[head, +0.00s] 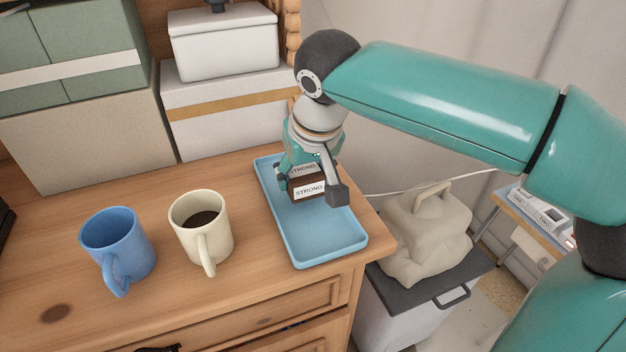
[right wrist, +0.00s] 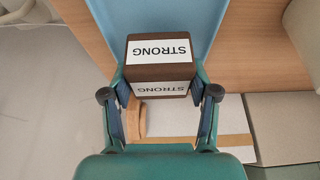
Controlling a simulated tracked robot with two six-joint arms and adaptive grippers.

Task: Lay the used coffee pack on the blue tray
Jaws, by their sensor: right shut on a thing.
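The coffee pack (head: 309,190) is a small brown block with white labels reading STRONG. My right gripper (head: 312,186) is shut on it, with a finger on either side. The pack is over the blue tray (head: 327,245), towards its far half; I cannot tell whether it touches the tray floor. The right wrist view shows the pack (right wrist: 160,52) between the fingers of my right gripper (right wrist: 160,95), with part of the blue tray (right wrist: 205,15) beyond it. My left gripper is not in view.
A blue mug (head: 117,245) and a cream mug (head: 204,225) with dark coffee stand left of the tray on the wooden dresser (head: 180,310). Boxes (head: 225,115) line the back. A beige bag (head: 428,230) sits on a bin to the right, beyond the dresser edge.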

